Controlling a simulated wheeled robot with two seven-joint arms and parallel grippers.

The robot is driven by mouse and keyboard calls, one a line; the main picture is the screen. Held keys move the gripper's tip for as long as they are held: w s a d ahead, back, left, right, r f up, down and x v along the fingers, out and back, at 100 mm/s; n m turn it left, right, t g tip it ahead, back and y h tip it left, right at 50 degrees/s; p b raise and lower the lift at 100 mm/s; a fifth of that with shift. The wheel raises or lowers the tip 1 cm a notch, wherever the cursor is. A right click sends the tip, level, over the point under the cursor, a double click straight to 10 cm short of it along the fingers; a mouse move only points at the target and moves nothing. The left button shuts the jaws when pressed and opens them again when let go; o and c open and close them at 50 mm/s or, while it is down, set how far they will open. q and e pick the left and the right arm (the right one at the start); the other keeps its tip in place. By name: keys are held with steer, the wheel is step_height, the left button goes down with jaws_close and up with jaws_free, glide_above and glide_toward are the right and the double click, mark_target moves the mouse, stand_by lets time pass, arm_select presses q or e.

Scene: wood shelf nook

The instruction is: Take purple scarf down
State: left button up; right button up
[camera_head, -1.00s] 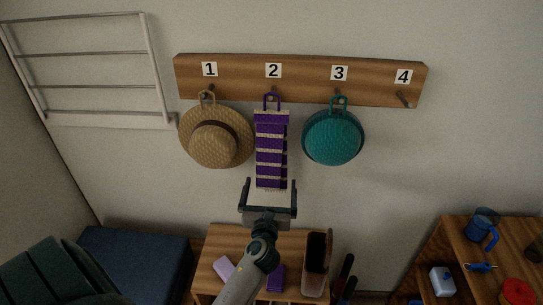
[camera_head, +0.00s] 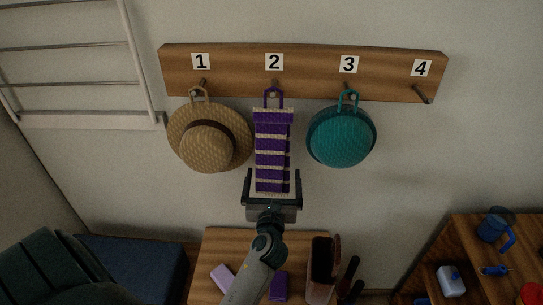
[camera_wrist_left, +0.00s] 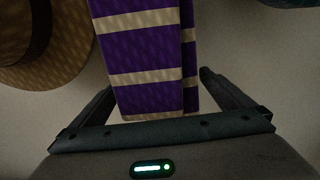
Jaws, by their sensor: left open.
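The purple scarf (camera_head: 272,152) with cream stripes hangs by a purple loop from hook 2 on the wooden rack. My left gripper (camera_head: 271,182) is open at the scarf's lower end, with one finger on each side of it in the head view. In the left wrist view the scarf (camera_wrist_left: 145,60) hangs in front of and between the spread fingers of the gripper (camera_wrist_left: 155,100). The fingers appear apart from the cloth. My right gripper is not in view.
The wooden rack (camera_head: 310,72) also holds a straw hat (camera_head: 208,140) on hook 1 and a teal hat (camera_head: 341,136) on hook 3. Hook 4 (camera_head: 422,94) is empty. A wooden bench (camera_head: 225,250) with small items stands below.

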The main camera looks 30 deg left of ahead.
arm_select(q)
steer(key=shift+s+d, duration=0.1)
steer(key=c, duration=1)
steer(key=shift+c, duration=1)
steer(key=shift+s+d+r, duration=0.2)
steer(key=shift+s+r, duration=0.2)
steer(key=shift+r, duration=0.2)
steer(key=s+d+r, duration=0.6)
steer(key=s+r, duration=0.1)
steer(key=s, duration=0.4)
steer(key=shift+d+b, duration=0.35)
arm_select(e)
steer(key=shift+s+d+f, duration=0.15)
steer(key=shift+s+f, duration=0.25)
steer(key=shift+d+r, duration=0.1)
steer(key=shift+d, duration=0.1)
